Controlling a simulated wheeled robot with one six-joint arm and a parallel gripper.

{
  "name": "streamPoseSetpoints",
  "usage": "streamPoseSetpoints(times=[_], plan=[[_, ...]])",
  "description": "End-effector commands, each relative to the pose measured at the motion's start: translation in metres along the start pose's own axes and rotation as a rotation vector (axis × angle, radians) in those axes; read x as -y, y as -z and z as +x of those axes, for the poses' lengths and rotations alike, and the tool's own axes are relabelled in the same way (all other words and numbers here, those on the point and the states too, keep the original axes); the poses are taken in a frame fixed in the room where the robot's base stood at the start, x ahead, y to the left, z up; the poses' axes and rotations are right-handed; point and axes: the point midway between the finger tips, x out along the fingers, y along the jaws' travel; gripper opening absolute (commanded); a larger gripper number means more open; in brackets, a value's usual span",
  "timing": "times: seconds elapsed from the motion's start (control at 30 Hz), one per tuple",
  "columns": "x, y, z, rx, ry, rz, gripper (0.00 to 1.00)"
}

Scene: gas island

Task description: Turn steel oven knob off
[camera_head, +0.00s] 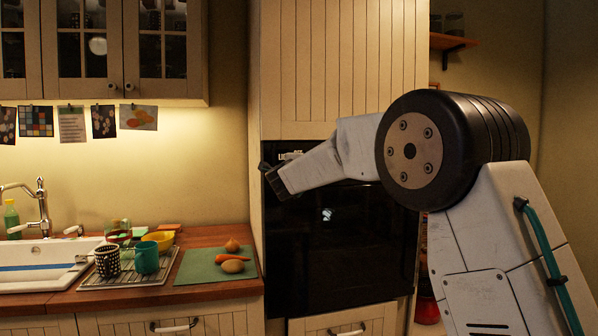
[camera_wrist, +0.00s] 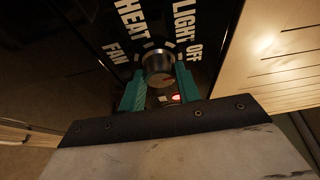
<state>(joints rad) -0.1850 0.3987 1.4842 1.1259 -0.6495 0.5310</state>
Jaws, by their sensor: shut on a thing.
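The steel oven knob (camera_wrist: 158,62) sits on the black oven panel in the wrist view, among white labels reading HEAT, FAN, LIGHT and OFF. My gripper (camera_wrist: 160,80) has its two teal fingers on either side of the knob, shut on it. A small red light glows just below the knob. Which label the knob points to is not clear. In the head view the black oven (camera_head: 345,250) is built into a tall cream cabinet, and my gripper (camera_head: 270,172) is at its upper left corner. The knob is hidden there behind my arm.
A wooden counter (camera_head: 215,290) to the left holds a green cutting board (camera_head: 195,268) with vegetables, a drying rack with cups, and a white sink (camera_head: 40,257). A cream cabinet panel (camera_wrist: 270,50) lies close right of the knob in the wrist view.

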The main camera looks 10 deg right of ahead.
Motion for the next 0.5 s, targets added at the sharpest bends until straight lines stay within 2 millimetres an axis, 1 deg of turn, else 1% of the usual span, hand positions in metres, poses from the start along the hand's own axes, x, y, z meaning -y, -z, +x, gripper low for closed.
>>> streamPoseSetpoints(times=[0.2,0.5], plan=[[0.0007,0.0006,0.0001,-0.001,-0.052,0.124,0.10],[0.0009,0.0008,0.0003,-0.001,-0.090,0.214,0.10]])
